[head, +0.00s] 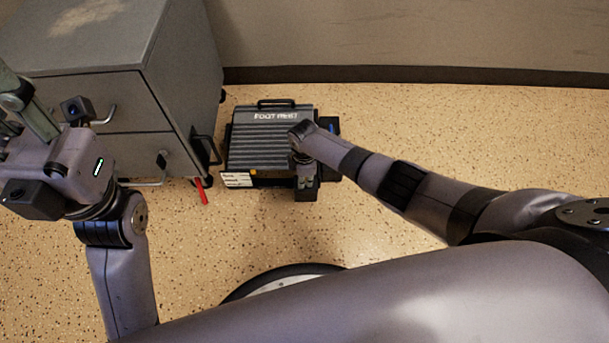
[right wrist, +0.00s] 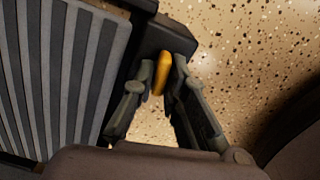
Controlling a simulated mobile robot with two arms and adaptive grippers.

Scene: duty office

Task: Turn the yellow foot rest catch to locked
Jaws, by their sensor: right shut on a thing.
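The grey ribbed foot rest (head: 262,150) sits on the floor, with white lettering along its far edge. In the right wrist view its ribbed top (right wrist: 60,75) fills the left side. The yellow catch (right wrist: 163,74) stands at a dark block on the foot rest's side. My right gripper (right wrist: 164,80) is shut on the catch, one finger on each side. In the head view my right gripper (head: 305,182) is at the foot rest's near right corner and hides the catch.
A grey drawer cabinet (head: 148,60) stands close to the left of the foot rest, with protruding handles. A red bar (head: 201,191) is low at its near right corner. The wall is behind. Speckled floor (head: 450,130) is open to the right.

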